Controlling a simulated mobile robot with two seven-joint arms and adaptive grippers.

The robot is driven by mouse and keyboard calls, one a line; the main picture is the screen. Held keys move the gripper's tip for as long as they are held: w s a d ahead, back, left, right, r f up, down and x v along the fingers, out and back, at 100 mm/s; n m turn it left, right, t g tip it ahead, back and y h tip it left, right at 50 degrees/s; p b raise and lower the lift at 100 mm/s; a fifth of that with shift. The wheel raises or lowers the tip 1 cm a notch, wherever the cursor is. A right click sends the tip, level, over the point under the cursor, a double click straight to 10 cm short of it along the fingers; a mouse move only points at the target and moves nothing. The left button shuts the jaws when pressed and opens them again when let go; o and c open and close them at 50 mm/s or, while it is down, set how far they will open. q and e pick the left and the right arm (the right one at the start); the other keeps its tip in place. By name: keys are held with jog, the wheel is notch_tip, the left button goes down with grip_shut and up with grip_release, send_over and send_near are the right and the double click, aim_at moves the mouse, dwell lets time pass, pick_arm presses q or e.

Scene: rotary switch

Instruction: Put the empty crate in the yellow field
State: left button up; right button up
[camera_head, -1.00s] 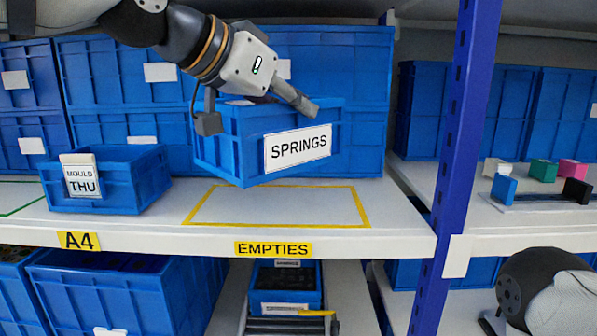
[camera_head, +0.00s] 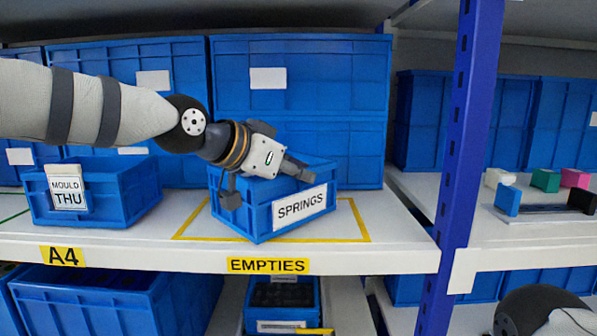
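The blue crate (camera_head: 265,218) with the white SPRINGS label is in the yellow field (camera_head: 362,225) on the shelf above the EMPTIES label. It sits turned, one lower corner towards the shelf's front and close to the front yellow line. I cannot tell whether its whole base rests flat. My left gripper (camera_head: 264,183) is still on it, one finger outside its left wall and the other over the top near the label. The grip looks the same as when the crate hung in the air. The crate's inside is mostly hidden. My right gripper is out of view.
A blue crate labelled MOULD THU (camera_head: 110,197) stands to the left, apart from the SPRINGS crate. Large blue crates (camera_head: 350,100) stand behind. A blue post (camera_head: 462,130) rises to the right. Crates fill the lower shelf. Small coloured blocks (camera_head: 545,180) lie right of the post.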

pick_arm(q)
jog(key=o, duration=0.4)
jog(key=shift+r, duration=0.2)
jog(key=p+v, duration=0.1)
jog(key=v, duration=1.1)
jog(key=shift+f, duration=0.1)
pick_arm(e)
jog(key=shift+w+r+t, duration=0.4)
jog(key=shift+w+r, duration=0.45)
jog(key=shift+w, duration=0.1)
